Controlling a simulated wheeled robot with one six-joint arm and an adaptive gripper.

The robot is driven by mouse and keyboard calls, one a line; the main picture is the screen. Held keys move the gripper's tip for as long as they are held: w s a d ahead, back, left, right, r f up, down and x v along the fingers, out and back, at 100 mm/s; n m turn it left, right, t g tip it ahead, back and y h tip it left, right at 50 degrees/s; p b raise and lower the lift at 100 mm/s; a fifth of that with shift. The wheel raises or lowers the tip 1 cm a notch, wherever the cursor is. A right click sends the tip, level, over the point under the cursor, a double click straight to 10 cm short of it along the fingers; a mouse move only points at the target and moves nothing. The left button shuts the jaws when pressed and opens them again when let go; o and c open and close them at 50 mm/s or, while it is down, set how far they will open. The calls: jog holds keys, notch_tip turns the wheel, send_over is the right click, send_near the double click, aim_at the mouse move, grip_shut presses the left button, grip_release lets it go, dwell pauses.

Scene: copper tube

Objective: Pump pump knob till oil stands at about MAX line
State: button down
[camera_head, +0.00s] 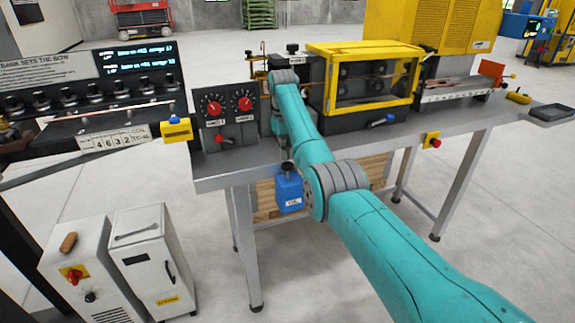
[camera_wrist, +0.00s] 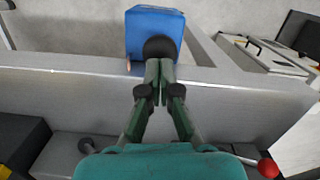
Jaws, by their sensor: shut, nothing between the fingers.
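The blue oil box (camera_head: 289,193) with an "OIL" label hangs at the table's front edge, and it shows at the top of the wrist view (camera_wrist: 146,19). Its black round pump knob (camera_head: 287,167) is on top. In the wrist view the knob (camera_wrist: 160,46) is just beyond my fingertips. My gripper (camera_wrist: 159,66) is shut and empty, its fingertips at the near side of the knob; I cannot tell whether they touch it. In the head view my arm hides the gripper. No oil level or MAX line can be made out.
The grey table (camera_head: 225,173) carries a panel with red dials (camera_head: 228,104) and a yellow-framed machine (camera_head: 363,83). A red-ended lever (camera_wrist: 267,168) is near my gripper at the lower right of the wrist view. White cabinets (camera_head: 145,262) stand on the floor at left.

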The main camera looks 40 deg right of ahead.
jog(key=shift+f, duration=0.45)
